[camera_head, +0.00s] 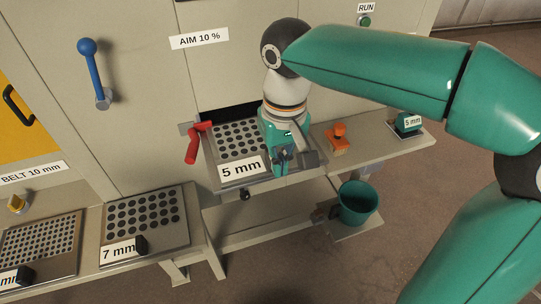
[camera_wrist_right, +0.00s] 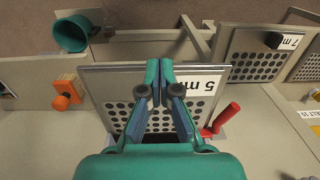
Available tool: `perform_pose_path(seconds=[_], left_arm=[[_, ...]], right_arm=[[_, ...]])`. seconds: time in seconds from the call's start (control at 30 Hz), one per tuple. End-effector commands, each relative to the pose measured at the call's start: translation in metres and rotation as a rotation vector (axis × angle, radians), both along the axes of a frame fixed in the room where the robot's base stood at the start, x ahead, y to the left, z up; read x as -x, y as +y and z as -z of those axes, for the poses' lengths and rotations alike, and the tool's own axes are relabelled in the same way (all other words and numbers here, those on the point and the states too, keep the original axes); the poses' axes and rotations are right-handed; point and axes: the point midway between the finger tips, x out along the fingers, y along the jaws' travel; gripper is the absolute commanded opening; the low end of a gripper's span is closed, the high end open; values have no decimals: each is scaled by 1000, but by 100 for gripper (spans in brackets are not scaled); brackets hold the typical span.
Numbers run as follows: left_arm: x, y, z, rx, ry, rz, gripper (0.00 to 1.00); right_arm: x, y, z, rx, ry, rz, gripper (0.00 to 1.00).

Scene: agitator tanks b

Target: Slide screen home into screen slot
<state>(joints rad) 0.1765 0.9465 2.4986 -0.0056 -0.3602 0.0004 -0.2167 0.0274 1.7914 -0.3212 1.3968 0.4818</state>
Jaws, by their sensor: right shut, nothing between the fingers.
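The 5 mm screen (camera_head: 238,141), a grey plate with round holes and a white label, lies partly out of the dark screen slot (camera_head: 228,113) in the machine front. It also shows in the right wrist view (camera_wrist_right: 117,82). My right gripper (camera_head: 281,166) is shut and empty above the screen's front part, right of the label. In the wrist view its closed fingertips (camera_wrist_right: 159,66) are at the screen's front edge; I cannot tell whether they touch it. The gripper hides part of the plate. My left gripper is not in view.
A red handle (camera_head: 192,146) stands at the slot's left side. An orange knob (camera_head: 339,136) and a small green 5 mm block (camera_head: 408,122) are on the right ledge. A teal bucket (camera_head: 357,203) stands below. The 7 mm screen (camera_head: 152,213) lies left.

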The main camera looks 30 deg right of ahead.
Motion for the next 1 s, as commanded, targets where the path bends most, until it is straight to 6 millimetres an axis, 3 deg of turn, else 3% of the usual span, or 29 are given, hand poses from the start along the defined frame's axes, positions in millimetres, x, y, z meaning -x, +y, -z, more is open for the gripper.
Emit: perform_pose_path(seconds=[0.03,0.1,0.23,0.47,0.77,1.0], left_arm=[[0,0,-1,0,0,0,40],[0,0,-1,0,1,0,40],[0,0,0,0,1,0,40],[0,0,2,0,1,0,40],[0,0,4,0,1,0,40],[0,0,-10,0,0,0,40]], right_arm=[[8,-5,-15,10,-4,14,0],[15,-10,-25,21,-1,29,0],[20,-14,-24,29,7,40,0],[21,-15,11,29,12,40,0],[22,-14,72,29,13,39,0],[-11,-22,68,28,9,41,0]])
